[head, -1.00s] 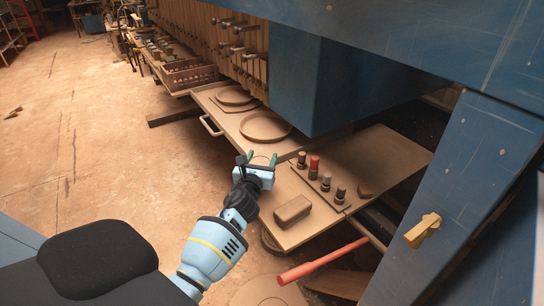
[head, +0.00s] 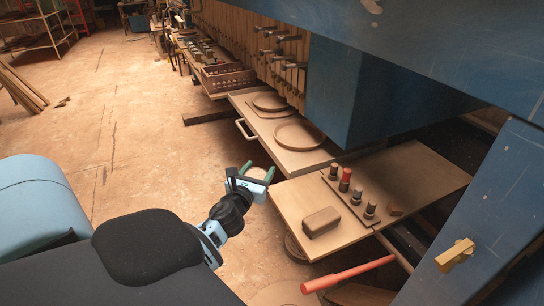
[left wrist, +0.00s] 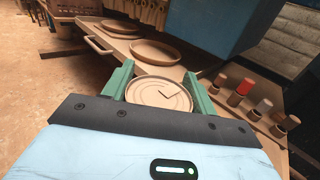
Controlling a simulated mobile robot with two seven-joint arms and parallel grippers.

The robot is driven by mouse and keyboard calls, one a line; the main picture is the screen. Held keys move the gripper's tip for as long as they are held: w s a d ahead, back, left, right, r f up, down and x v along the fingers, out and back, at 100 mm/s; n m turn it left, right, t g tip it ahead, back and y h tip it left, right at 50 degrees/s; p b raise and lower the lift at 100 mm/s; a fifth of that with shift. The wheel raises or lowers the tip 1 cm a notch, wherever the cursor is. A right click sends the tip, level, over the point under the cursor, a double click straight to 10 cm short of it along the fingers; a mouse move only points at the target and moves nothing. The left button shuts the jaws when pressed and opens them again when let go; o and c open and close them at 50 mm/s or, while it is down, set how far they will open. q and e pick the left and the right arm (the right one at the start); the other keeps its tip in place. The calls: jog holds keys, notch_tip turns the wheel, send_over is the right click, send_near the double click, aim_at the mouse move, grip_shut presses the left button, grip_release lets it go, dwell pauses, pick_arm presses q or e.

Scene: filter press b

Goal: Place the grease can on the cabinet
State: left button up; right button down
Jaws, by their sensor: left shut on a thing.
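My left gripper (head: 250,178) is shut on a round tan can, the likely grease can (head: 256,173), in front of the boards in the head view. In the left wrist view, the can's round lid (left wrist: 158,93) shows a thin dark angled mark between the two green fingers (left wrist: 157,92). Its sides and base are mostly hidden. The can appears apart from the boards. I cannot tell for certain which piece is the cabinet; a large blue body (head: 345,95) stands above the boards. My right gripper is not in view.
A tan board (head: 290,205) carries a brown block (head: 321,222) and several small bottles, one red-topped (head: 345,180). A drawer-like tray (head: 290,160) with a handle holds round dishes (head: 300,134). A red bar (head: 348,274) juts out below. The floor at left is open.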

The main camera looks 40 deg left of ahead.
pick_arm(q)
jog(key=s+d+r+m+h, duration=0.1)
jog(key=s+d+r+h, duration=0.1)
jog(key=s+d, duration=0.3)
jog(key=s+d+r+m+t+h, duration=0.1)
jog(key=s+d, duration=0.5)
jog(key=d, duration=0.7)
jog(key=s+d+r+m+h, duration=0.2)
jog(key=s+d, duration=0.3)
jog(key=d, duration=0.4)
jog(key=shift+s+d+r+h, duration=0.15)
jog(key=shift+r+h, duration=0.3)
jog(key=shift+h, duration=0.45)
jog(key=shift+s, duration=0.1)
